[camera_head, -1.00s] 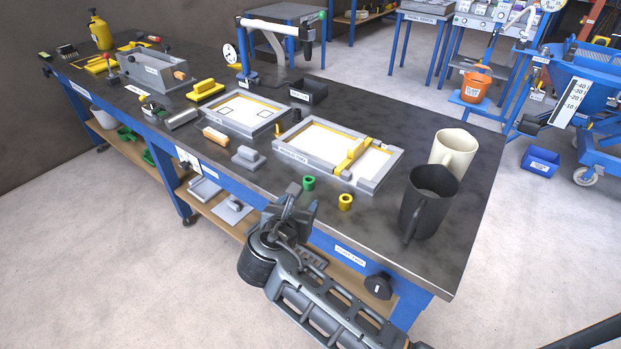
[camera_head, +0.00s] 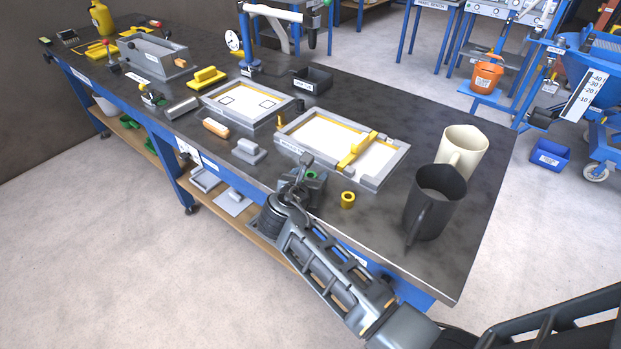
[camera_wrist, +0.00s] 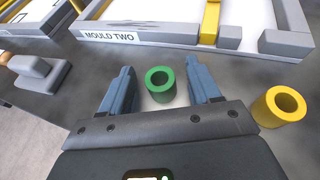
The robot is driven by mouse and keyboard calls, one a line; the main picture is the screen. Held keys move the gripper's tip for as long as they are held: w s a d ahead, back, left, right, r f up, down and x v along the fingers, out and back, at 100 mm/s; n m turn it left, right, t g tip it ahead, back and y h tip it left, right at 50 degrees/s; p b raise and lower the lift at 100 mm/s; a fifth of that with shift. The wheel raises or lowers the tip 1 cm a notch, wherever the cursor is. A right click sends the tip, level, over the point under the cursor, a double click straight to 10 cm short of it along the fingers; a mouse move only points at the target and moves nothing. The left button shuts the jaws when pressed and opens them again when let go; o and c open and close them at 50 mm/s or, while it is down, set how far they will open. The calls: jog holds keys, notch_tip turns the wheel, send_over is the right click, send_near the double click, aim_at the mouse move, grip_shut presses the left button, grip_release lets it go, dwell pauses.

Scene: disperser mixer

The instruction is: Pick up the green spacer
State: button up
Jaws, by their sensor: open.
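The green spacer (camera_wrist: 160,84) is a short ring with a round hole, standing upright on the dark bench top. In the wrist view it lies between the two blue-grey fingers of my gripper (camera_wrist: 161,88), with a gap to each finger. My gripper is open and holds nothing. A yellow spacer (camera_wrist: 279,106) of similar shape stands to the right, outside the fingers; it also shows in the head view (camera_head: 347,200).
The tray labelled MOULD TWO (camera_wrist: 112,36) lies just beyond the green spacer. A grey handled block (camera_wrist: 35,72) is to the left. A black mug (camera_head: 434,202) and a cream mug (camera_head: 462,150) stand to the right on the bench. Bare bench lies between yellow spacer and black mug.

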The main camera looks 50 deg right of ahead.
jog(key=shift+w+d, duration=0.1)
jog(key=shift+d, duration=0.05)
jog(key=c, duration=1)
jog(key=shift+c, duration=0.2)
